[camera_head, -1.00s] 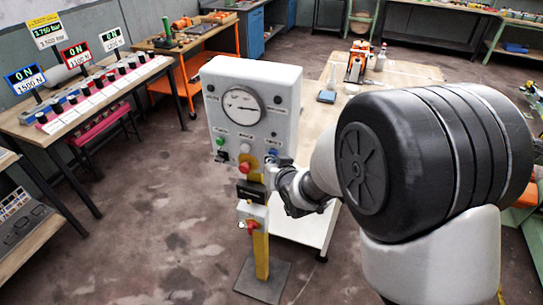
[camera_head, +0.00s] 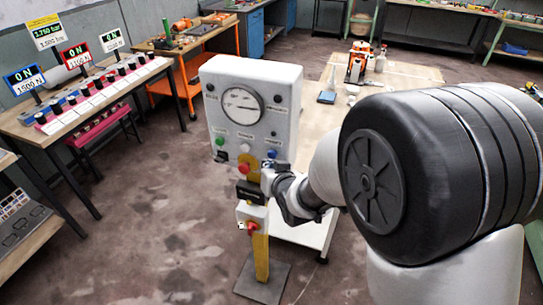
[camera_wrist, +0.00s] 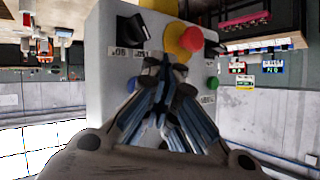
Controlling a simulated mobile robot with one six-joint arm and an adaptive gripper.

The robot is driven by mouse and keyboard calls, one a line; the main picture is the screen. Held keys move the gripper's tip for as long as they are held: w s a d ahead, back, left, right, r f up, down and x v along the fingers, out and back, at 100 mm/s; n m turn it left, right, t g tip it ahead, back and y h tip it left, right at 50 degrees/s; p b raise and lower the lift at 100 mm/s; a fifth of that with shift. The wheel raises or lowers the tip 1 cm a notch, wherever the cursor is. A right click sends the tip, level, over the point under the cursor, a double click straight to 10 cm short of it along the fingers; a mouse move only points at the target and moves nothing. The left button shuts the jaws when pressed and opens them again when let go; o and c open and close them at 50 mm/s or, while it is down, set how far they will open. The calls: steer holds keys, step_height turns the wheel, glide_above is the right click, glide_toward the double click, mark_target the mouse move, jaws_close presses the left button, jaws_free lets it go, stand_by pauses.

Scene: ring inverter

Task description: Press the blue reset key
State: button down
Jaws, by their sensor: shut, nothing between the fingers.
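The blue key (camera_head: 272,153) sits at the lower right of the white control box's (camera_head: 288,100) front. In the wrist view, which looks upside down, the blue key (camera_wrist: 132,84) is left of the fingers. My gripper (camera_head: 267,173) is shut and empty, just below the blue key in the head view, in front of the box's lower part. In the wrist view my gripper's fingertips (camera_wrist: 166,65) lie between the blue key and the green button (camera_wrist: 212,82), partly covering the white button. I cannot tell whether they touch the box.
A red mushroom button (camera_head: 245,169) on a yellow plate is close left of my gripper. A white button (camera_head: 245,148) and a gauge (camera_head: 242,105) are on the box. A yellow post (camera_head: 261,255) carries it. A light table (camera_head: 400,75) stands behind.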

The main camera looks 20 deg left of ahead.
steer(key=s, duration=0.2)
steer(key=s+b, duration=0.1)
steer(key=s, duration=0.2)
steer(key=shift+a, duration=0.2)
steer(key=shift+w+d, duration=0.1)
steer(key=s+d+r+m+g+h, duration=0.15)
steer(key=s+d+r, duration=0.25)
steer(key=d, duration=0.6)
steer(key=s+d+r+m+g+h, duration=0.1)
steer(key=s+d+r+h, duration=0.25)
steer(key=d, duration=0.75)
steer(key=s+d+g+h, duration=0.1)
steer(key=s+d, duration=0.4)
steer(key=s, duration=0.4)
steer(key=s+d+r+m+g, duration=0.1)
steer(key=s+d, duration=0.3)
steer(key=s, duration=0.4)
steer(key=shift+s+d+r+g+h, duration=0.25)
steer(key=shift+s+d+g+h, duration=0.15)
steer(key=shift+g, duration=0.25)
